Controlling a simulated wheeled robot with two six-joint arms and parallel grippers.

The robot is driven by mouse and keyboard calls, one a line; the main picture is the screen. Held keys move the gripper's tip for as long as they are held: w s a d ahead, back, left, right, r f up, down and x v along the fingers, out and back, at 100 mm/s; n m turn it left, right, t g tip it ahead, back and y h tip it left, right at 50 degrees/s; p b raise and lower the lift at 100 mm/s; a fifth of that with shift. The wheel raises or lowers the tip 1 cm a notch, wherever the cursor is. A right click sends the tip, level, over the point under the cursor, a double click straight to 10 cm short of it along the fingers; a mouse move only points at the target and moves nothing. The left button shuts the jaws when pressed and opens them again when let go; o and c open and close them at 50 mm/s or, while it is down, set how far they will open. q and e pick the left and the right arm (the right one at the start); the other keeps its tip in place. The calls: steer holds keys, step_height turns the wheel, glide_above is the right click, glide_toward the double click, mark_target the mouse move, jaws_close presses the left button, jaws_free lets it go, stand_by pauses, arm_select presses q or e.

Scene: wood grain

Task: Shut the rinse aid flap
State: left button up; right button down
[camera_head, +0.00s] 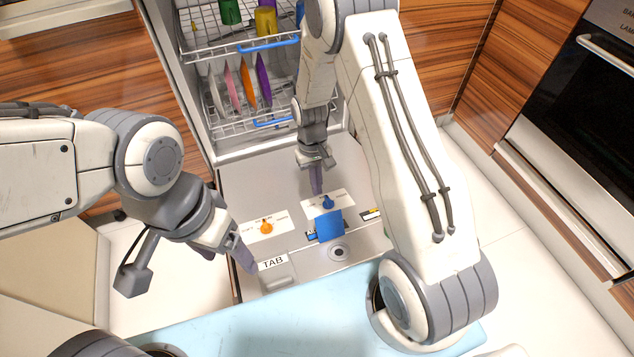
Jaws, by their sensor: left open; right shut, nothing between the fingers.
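The dishwasher door (235,185) lies open and flat. A blue flap (329,225) stands raised on it, just behind a round grey opening (339,252); I take it as the rinse aid flap. My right gripper (316,182) is shut and empty, pointing down behind the blue flap, above a white label with a blue knob (328,203). It is apart from the flap. My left gripper (243,256) is open and empty, by the left side of a grey compartment marked TAB (278,273); I cannot tell if it touches.
An orange knob (265,227) sits on a white label left of the blue one. A light blue surface (260,325) lies in front. An oven (560,100) stands at right.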

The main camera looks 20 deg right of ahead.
mark_target(329, 224)
steer(key=f, duration=0.2)
steer(key=s+f+b, duration=0.1)
steer(key=f, duration=0.1)
steer(key=shift+f+b, duration=0.3)
steer(key=shift+s+f, duration=0.2)
steer(key=shift+s+r+b, duration=0.35)
steer(key=shift+s+r, duration=0.2)
steer(key=shift+s, duration=0.2)
steer(key=shift+s+r+b, duration=0.3)
steer(key=shift+s+r, duration=0.25)
steer(key=shift+s, duration=0.2)
